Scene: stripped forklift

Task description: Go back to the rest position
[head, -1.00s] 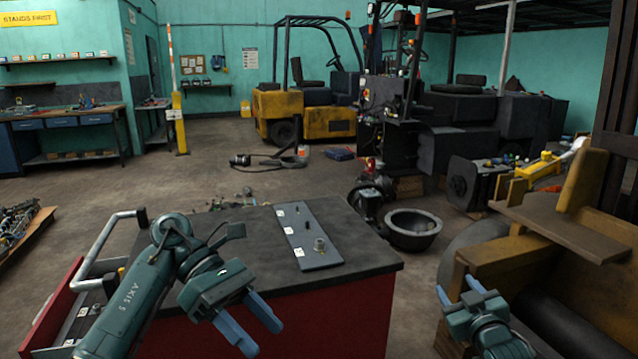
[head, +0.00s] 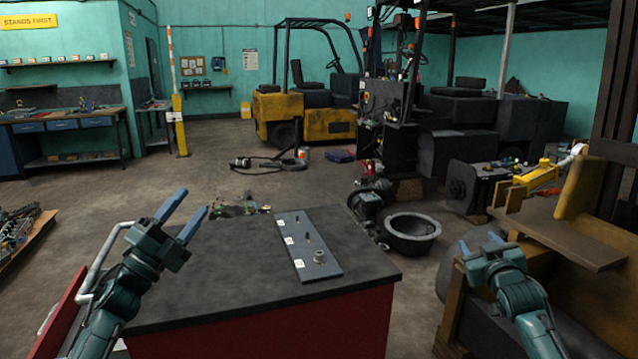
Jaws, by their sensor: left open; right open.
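My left gripper (head: 187,213) is open and empty. Its two blue fingers point up and away, above the left part of the dark top of the red cabinet (head: 232,254). My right gripper (head: 479,246) is open and empty at the lower right. It is in front of the yellow forklift body (head: 548,240), to the right of the cabinet. Whether it touches the body cannot be told.
A dark plate (head: 301,246) with a metal fitting and small pegs lies on the cabinet top. A black bowl-like part (head: 411,232) sits on the floor behind the cabinet's right side. A yellow forklift (head: 300,110) stands at the back.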

